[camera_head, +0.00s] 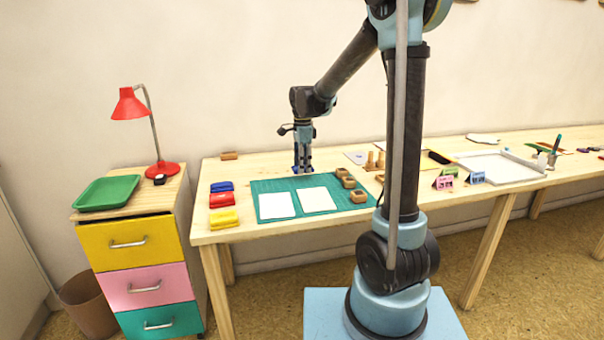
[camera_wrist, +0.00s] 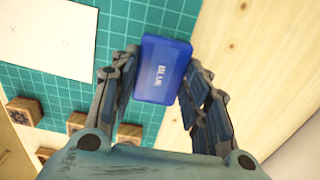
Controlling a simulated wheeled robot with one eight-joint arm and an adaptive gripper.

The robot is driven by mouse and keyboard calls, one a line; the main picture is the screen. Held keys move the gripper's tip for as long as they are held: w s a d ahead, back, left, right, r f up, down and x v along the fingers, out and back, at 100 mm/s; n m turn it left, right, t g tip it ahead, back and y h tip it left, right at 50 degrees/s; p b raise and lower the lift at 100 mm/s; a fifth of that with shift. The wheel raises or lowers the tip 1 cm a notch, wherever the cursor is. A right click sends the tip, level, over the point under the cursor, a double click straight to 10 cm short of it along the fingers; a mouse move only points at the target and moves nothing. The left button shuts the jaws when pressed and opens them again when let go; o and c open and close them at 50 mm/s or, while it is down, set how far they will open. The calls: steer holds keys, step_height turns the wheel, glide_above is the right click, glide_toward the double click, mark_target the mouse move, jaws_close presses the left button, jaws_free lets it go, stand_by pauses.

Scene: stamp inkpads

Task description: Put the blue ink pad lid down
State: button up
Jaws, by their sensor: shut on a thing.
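My gripper (camera_head: 302,166) points down above the back part of the green cutting mat (camera_head: 262,187). It is shut on the blue ink pad lid (camera_wrist: 162,69), a flat blue rectangle with pale lettering, held between the two fingers in the wrist view. In the head view the lid is mostly hidden by the fingers. A blue ink pad (camera_head: 222,187) stands on the table left of the mat, behind a red ink pad (camera_head: 222,200) and a yellow one (camera_head: 223,219). Whether the lid touches the surface below, I cannot tell.
Two white paper sheets (camera_head: 277,206) (camera_head: 317,200) lie on the mat. Several wooden stamps (camera_head: 348,182) stand along its right side. A small wooden block (camera_head: 229,155) lies at the table's back left. Bare table (camera_head: 250,170) shows behind the mat.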

mark_target(303, 178)
steer(key=shift+f, duration=1.6)
steer(key=o, duration=0.8)
